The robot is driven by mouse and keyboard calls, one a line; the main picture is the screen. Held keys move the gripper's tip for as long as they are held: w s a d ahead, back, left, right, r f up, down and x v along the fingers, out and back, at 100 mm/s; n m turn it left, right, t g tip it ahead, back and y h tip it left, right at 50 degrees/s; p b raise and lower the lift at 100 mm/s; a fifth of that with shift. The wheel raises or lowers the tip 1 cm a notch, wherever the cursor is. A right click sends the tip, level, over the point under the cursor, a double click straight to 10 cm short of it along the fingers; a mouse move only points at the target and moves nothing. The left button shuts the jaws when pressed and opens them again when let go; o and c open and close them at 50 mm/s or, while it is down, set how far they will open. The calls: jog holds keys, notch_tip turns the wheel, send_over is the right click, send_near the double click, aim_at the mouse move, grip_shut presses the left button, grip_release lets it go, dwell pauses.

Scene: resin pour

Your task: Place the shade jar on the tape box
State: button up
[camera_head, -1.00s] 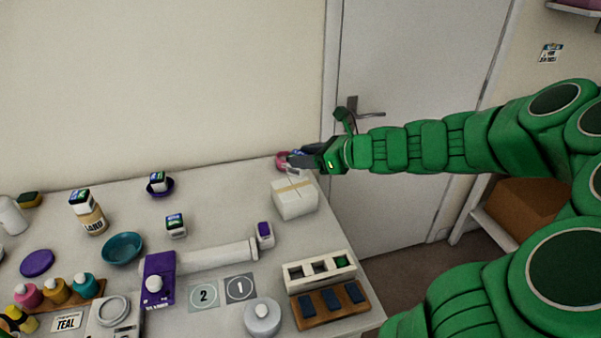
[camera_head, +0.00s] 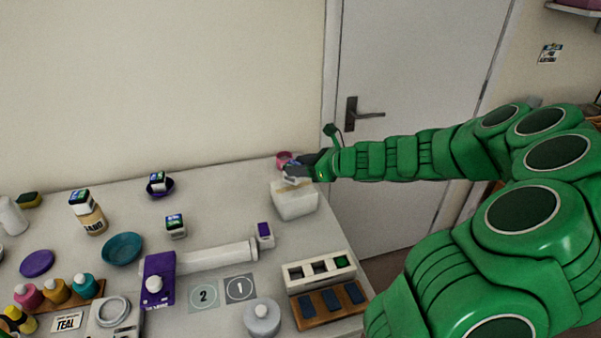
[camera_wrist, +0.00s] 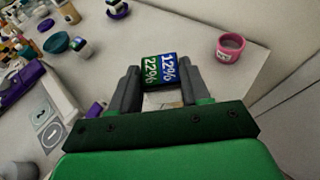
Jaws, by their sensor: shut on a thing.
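The shade jar (camera_wrist: 160,70), with a green and blue lid reading 22% and 12%, is between the fingers of my gripper (camera_wrist: 158,88) in the wrist view. In the head view my gripper (camera_head: 296,170) is shut on the jar, mostly hidden there by the fingers. The tape box (camera_head: 295,203) is a white carton with a tan tape strip near the back right corner of the table. My gripper and the jar are over its top. I cannot tell whether the jar touches the box. In the wrist view only a small part of the box shows below the jar.
A white rack (camera_head: 318,269) and a brown tray with blue blocks (camera_head: 331,304) are at the front right. Two similar jars stand left, one in a purple dish (camera_head: 168,190), one on the table (camera_head: 175,226).

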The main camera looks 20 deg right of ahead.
jog(key=shift+f, duration=1.15)
jog(key=shift+f, duration=0.1)
jog(key=o, duration=1.1)
jog(key=v, duration=1.2)
